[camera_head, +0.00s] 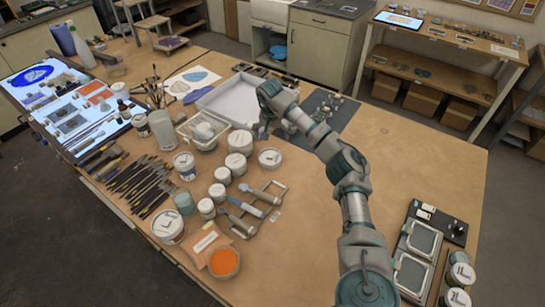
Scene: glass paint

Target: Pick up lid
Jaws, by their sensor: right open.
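Several white lidded jars stand on the wooden table, and I cannot tell which lid is meant. One jar with a white lid (240,138) stands just left of my right gripper, with another (236,162) in front of it. A lower white tub (270,157) stands just in front of the gripper. My right gripper (261,131) is open and points down between the jars and the white tray (229,100). It is small and partly hidden by its own wrist; I see nothing held. My left gripper is out of view.
Rollers and tools (252,208) lie in front of the jars. A bowl of orange powder (224,262) stands at the front edge. Brushes (135,180) and a light panel (75,110) lie left. Framed pads (423,240) lie right. The table's right middle is clear.

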